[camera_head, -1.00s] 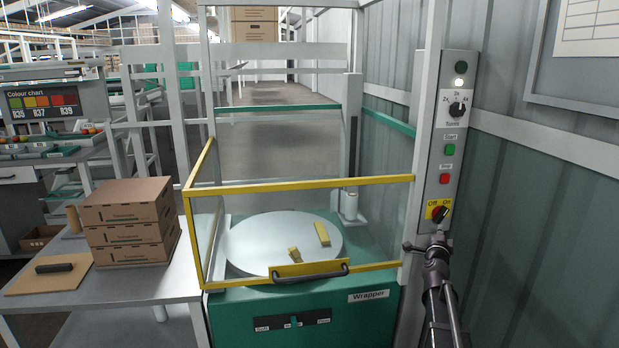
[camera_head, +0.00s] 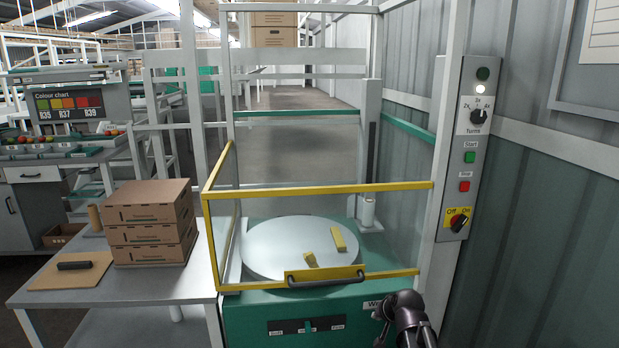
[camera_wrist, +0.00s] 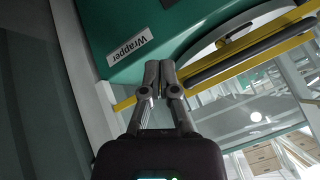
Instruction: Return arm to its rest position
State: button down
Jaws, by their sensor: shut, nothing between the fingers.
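My gripper (camera_head: 386,312) is at the bottom of the head view, low in front of the right side of the green wrapper (camera_head: 255,313). It is clear of the grey control panel (camera_head: 472,140) and below its red-and-yellow Off/On switch (camera_head: 458,220). In the wrist view my gripper (camera_wrist: 159,70) has its fingers together with nothing between them. The Wrapper label (camera_wrist: 128,50) shows beyond the fingers on the left, and the yellow gate rail and its dark handle (camera_wrist: 235,58) on the right.
The yellow-framed gate (camera_head: 318,188) stands in front of the round turntable (camera_head: 285,245). A table (camera_head: 150,285) with stacked cartons (camera_head: 150,215) is on the left. A corrugated wall (camera_head: 560,230) closes off the right side.

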jog(key=s+a+f+n+g+h, duration=0.15)
jog(key=s+g, duration=0.25)
jog(key=s, duration=0.4)
jog(key=s+a+f+n+g+h, duration=0.1)
jog(key=s+f+n+g, duration=0.2)
jog(key=s, duration=0.5)
notch_tip(320, 180, up, 24)
jog(key=p, duration=2.3)
jog(key=shift+p, duration=0.35)
jog(key=shift+d+m, duration=0.1)
jog(key=shift+m, duration=0.15)
